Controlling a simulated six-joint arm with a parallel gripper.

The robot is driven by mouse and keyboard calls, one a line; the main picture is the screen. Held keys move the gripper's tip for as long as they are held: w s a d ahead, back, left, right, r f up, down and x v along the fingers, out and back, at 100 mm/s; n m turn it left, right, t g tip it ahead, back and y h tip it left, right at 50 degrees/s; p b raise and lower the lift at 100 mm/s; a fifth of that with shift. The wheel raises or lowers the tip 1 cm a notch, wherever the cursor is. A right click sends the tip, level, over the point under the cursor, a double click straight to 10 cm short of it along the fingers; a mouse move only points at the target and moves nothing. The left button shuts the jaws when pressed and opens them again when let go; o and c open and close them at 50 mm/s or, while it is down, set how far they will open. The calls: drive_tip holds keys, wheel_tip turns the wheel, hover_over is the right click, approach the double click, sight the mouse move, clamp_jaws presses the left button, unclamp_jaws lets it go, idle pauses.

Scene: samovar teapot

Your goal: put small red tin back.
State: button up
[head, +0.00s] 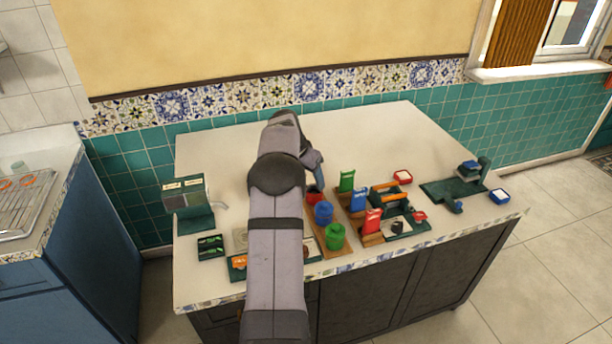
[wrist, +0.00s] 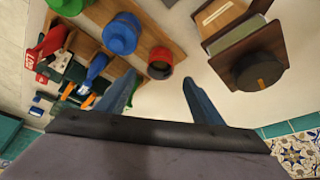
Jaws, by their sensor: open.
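The small red tin (wrist: 160,63) stands at the end of a wooden board (wrist: 163,35) in the wrist view, beside a larger blue tin (wrist: 121,34). It also shows in the head view (head: 312,198), partly hidden by my arm. A green tin (head: 335,236) stands at the front end of the same board. My gripper (wrist: 163,92) is open and empty. In the head view my gripper (head: 318,182) is just behind the red tin.
A brown box with a dark round knob (wrist: 259,71) stands right of the tin in the wrist view. Green, blue and red upright packets (head: 346,181) crowd the counter right of the tins. The counter's back strip (head: 370,125) is clear.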

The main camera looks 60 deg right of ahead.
drive_tip(key=shift+v, duration=1.35)
